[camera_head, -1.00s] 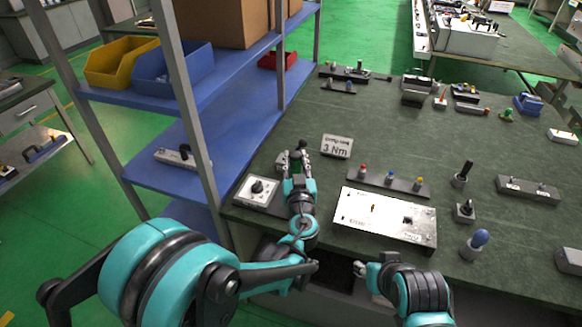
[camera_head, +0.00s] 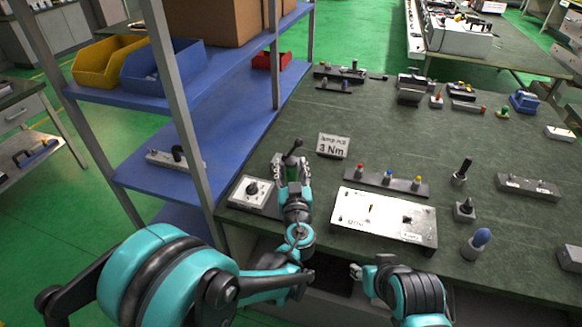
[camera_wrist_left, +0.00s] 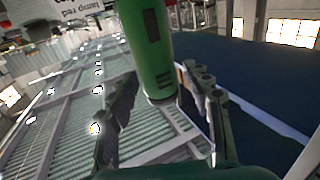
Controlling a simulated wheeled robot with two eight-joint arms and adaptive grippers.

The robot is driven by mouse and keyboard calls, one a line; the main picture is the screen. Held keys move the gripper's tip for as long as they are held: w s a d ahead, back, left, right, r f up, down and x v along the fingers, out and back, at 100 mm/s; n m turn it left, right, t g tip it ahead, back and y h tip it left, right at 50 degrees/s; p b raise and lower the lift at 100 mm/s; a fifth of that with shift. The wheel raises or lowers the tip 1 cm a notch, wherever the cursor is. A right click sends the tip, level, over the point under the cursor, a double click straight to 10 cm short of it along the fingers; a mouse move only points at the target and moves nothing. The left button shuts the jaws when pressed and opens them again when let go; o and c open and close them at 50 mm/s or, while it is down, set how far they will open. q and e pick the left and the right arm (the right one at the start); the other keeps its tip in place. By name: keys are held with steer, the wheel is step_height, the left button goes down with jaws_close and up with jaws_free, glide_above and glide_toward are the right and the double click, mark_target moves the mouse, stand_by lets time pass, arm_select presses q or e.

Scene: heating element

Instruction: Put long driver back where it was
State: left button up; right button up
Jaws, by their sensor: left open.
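My left gripper (camera_head: 291,170) is at the table's left edge, beside the white knob box. It is open. A dark upright tool (camera_head: 293,153), which may be the long driver, stands at its fingertips. In the left wrist view a green cylinder with dark marks (camera_wrist_left: 152,50) reaches down between the spread fingers (camera_wrist_left: 160,110); I cannot tell if they touch it. The tool's lower end and seat are hidden in the head view. My right gripper (camera_head: 357,271) is low in front of the table, apart from the tools; its jaws are unclear.
The white knob box (camera_head: 251,192), a white panel box (camera_head: 385,217) and a rack (camera_head: 412,187) of coloured-top tools are close by. Blue shelving (camera_head: 185,145) borders the left. The table's middle is clear.

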arm_select(q)
steer(key=shift+s+r, duration=0.1)
steer(key=shift+r, duration=0.15)
steer(key=s+d+p, duration=0.1)
steer(key=s+p, duration=0.1)
steer(key=s, duration=1)
steer(key=s+a+f+g+y, duration=0.25)
steer(key=a+g, duration=0.35)
steer(key=a, duration=1)
steer(key=s+a+f+g+h, duration=0.1)
steer(key=s+g+h, duration=0.1)
steer(key=s, duration=0.4)
steer(key=s+a+f+m+g+h, duration=0.1)
steer(key=s+g, duration=0.2)
steer(key=s, duration=0.4)
steer(key=shift+s+a+h, duration=0.3)
steer(key=shift+a+h, duration=0.05)
steer(key=shift+a, duration=0.05)
